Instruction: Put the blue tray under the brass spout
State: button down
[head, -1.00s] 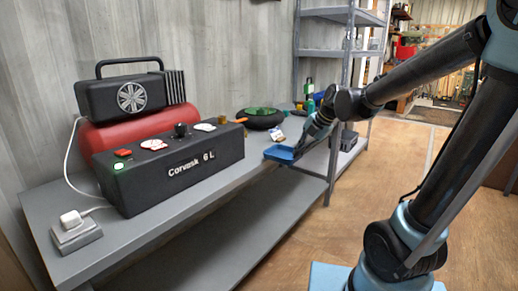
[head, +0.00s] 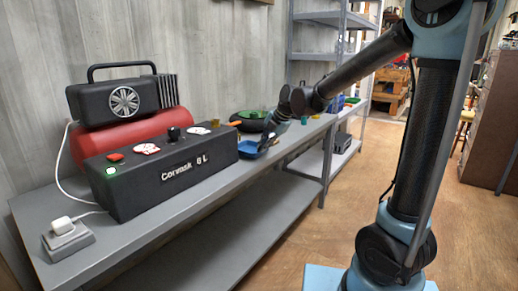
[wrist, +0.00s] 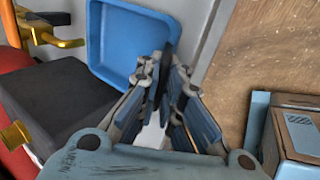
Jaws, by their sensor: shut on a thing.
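The blue tray (head: 251,150) is a shallow square dish at the right end of the black box, at the bench's front edge. My gripper (head: 268,143) is shut on its rim from the right. The wrist view shows the tray (wrist: 125,42) empty, with my fingers (wrist: 165,75) at its right corner. The black box labelled Corvask 6 L (head: 165,172) stands on the bench. I cannot tell whether the tray touches the bench.
The grey bench (head: 170,225) runs along the wall. A black machine (head: 120,100) and a red tank (head: 122,135) are behind the box. A dark pan (head: 250,120) is behind the tray. Metal shelving (head: 340,50) stands behind. The floor is open at right.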

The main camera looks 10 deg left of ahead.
aim_at(254, 152)
jog(key=a, duration=0.2)
jog(key=w+a, duration=0.1)
jog(key=shift+f, duration=0.8)
jog(key=c, duration=1.8)
grip_release()
jog(key=shift+d, duration=0.1)
jog(key=shift+o, duration=0.2)
jog(key=shift+r, duration=0.1)
